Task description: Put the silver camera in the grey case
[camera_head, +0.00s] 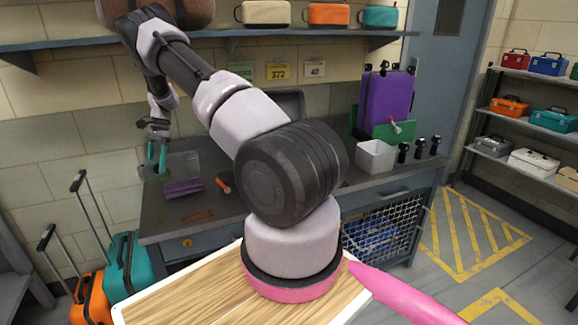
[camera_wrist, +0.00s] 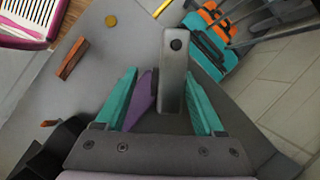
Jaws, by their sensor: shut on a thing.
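My gripper (camera_head: 157,158) is over the left end of the workbench, with its teal fingers pointing down. In the wrist view my gripper (camera_wrist: 163,98) is shut on a grey slab with a round dark spot, which looks like the silver camera (camera_wrist: 174,75). A purple piece (camera_wrist: 146,98) shows beside the left finger; I cannot tell whether it touches. In the head view the camera is not clear. A dark grey raised lid (camera_head: 290,103), perhaps of the grey case, stands at the back of the bench. My arm hides what lies below it.
A purple block (camera_head: 183,187) and an orange-handled tool (camera_head: 224,184) lie on the bench. A brown block (camera_wrist: 72,58) lies nearer its front edge. A purple case (camera_head: 386,100), a white bin (camera_head: 376,157) and several black bottles stand at right. Teal and orange suitcases (camera_head: 128,268) stand on the floor.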

